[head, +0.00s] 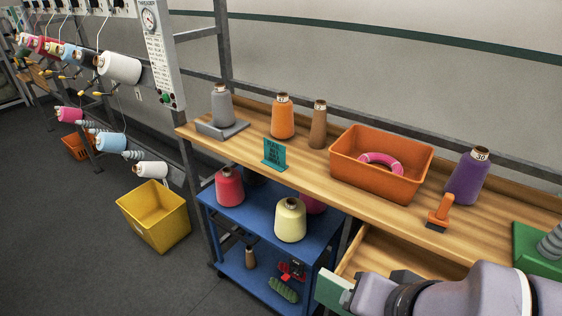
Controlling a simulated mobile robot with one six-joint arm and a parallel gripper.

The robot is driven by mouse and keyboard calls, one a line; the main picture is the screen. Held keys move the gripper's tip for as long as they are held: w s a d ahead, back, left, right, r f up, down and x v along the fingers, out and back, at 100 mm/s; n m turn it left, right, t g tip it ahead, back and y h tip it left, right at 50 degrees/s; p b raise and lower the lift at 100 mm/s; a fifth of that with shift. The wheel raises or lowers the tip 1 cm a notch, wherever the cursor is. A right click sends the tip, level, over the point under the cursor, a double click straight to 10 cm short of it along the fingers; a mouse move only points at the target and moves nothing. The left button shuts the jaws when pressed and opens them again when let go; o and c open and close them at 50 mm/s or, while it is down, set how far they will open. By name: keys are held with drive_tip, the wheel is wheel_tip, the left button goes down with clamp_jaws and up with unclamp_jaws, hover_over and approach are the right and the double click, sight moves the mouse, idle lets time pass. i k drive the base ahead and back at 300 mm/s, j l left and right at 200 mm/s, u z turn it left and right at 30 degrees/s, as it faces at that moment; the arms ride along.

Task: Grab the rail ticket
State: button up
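A teal card (274,153) with dark printed lines stands upright near the front edge of the wooden bench. It is the only ticket-like thing I can make out, but I cannot read its text or confirm that it is the rail ticket. My gripper (352,290) is at the bottom of the view, beside the pale green front (333,291) of an open drawer, well to the right of and below the card. The fingertips are mostly hidden, so I cannot tell whether they are open or whether they touch the drawer.
The bench (345,192) holds yarn cones, an orange bin (380,163) with a pink ring, an orange-handled tool (440,212) and a green block at right. A blue cart (262,222) with cones stands below. A yellow bin (154,215) sits on the floor at left.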

sight(275, 153)
drive_tip(key=i+j+z, duration=0.35)
drive_tip(key=j, duration=0.25)
drive_tip(key=i+j+z, duration=0.3)
drive_tip(key=j, duration=0.35)
drive_tip(key=i+j+z, duration=0.15)
drive_tip(key=j, duration=0.25)
drive_tip(key=i+j+z, duration=0.2)
drive_tip(key=j, duration=0.2)
